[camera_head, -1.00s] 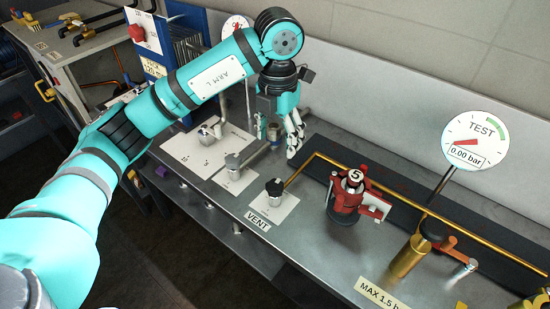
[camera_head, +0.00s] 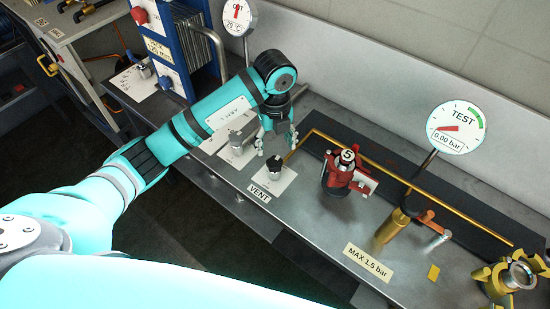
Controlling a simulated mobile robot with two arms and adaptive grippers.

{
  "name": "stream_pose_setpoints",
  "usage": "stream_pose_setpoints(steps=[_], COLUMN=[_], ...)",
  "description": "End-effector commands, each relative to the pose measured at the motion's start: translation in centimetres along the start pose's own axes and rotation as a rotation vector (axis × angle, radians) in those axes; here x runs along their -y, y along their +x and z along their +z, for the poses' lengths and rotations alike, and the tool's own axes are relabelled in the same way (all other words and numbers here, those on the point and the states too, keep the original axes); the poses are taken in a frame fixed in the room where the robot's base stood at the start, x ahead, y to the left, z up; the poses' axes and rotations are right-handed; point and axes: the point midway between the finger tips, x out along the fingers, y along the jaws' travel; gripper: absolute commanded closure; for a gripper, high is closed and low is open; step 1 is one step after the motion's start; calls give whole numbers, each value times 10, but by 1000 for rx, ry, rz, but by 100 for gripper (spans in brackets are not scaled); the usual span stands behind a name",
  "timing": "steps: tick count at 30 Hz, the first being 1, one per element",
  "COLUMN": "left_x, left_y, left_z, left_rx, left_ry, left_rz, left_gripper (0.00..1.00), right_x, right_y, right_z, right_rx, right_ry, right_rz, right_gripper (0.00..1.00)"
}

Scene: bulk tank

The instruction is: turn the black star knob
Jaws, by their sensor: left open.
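The black star knob (camera_head: 275,163) sits on top of a small silver vent valve, on a white square plate by the VENT label. My left gripper (camera_head: 279,146) is open and empty, pointing down just above the knob and slightly behind it in the picture. Its light fingers are spread to both sides. I cannot tell whether a fingertip touches the knob. My right gripper is not in view.
A red valve with a 5 cap (camera_head: 343,175) stands right of the knob. A brass pipe (camera_head: 420,193) runs behind it. The TEST gauge (camera_head: 459,128) reads 0.00 bar. Another silver fitting (camera_head: 238,137) stands left. Bare bench lies in front of the red valve.

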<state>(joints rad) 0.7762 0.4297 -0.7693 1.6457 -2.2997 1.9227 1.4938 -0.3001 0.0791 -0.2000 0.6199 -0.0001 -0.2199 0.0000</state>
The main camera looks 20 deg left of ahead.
Motion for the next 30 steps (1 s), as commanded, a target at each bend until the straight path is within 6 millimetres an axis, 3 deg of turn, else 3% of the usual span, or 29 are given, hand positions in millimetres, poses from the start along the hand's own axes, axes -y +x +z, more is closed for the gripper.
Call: stream_pose_setpoints(steps=[6, 12, 25, 30], left_x=[-1, 0, 0, 0], left_y=[44, 72, 82, 82], left_z=[-1, -1, 0, 0], left_rx=[-4, -2, -1, -1], left_ry=[-1, 1, 1, 1], left_rz=[4, 1, 0, 0], left_gripper=[36, 36, 37, 60], right_x=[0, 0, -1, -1], right_y=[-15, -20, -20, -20], right_z=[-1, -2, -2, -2], right_rx=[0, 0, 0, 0], right_ry=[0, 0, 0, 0], right_rz=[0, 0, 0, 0], right_gripper=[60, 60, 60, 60])
